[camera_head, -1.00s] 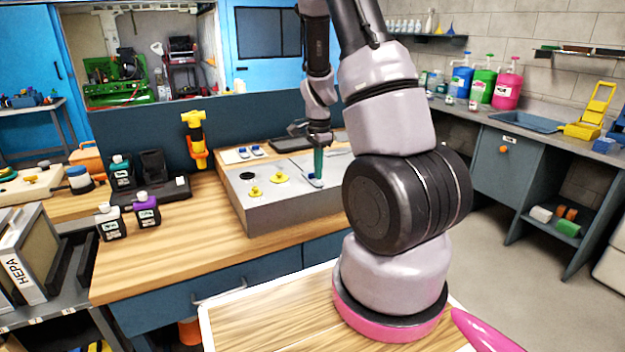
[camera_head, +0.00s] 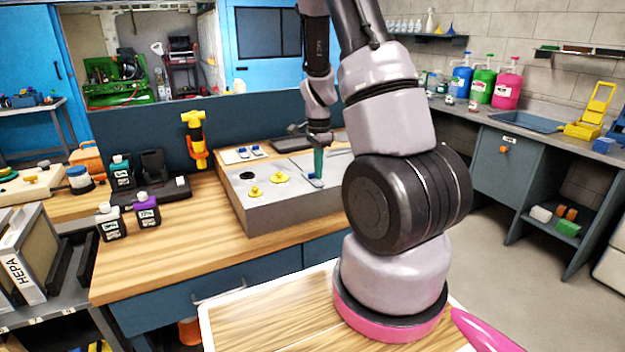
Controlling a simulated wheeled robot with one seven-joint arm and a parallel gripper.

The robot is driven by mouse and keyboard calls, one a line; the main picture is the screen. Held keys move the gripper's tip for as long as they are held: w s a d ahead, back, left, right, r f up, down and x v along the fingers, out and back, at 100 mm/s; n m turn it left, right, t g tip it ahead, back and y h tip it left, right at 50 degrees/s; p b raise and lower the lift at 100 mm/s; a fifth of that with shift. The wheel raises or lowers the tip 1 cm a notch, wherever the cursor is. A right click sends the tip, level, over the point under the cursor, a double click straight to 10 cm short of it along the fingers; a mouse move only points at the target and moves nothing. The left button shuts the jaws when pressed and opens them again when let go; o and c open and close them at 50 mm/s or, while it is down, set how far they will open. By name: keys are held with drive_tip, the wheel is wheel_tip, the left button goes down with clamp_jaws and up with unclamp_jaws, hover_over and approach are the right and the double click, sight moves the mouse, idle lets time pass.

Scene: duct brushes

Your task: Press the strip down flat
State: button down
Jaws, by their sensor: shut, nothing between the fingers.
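My gripper (camera_head: 318,164) points straight down at the top of a grey metal box (camera_head: 290,212) on the wooden bench. Its fingers are shut, and their teal tips are at or just above the box top. A small pale strip-like piece with a blue part (camera_head: 313,180) lies on the box top right at the fingertips. I cannot tell whether the tips touch it. Whether this piece is the strip, and how flat it lies, is too small to tell. My arm hides the right part of the box.
Two yellow knobs (camera_head: 254,191) and a black round opening (camera_head: 247,175) are on the box top. A white plate with two blue-marked pieces (camera_head: 242,154) lies behind. Dark and purple-capped bottles (camera_head: 147,209) stand at left. The bench front (camera_head: 170,240) is clear.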

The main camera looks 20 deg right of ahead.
sight(318, 182)
drive_tip(key=shift+f, duration=0.9)
idle(0.4)
drive_tip(key=shift+r, duration=2.55)
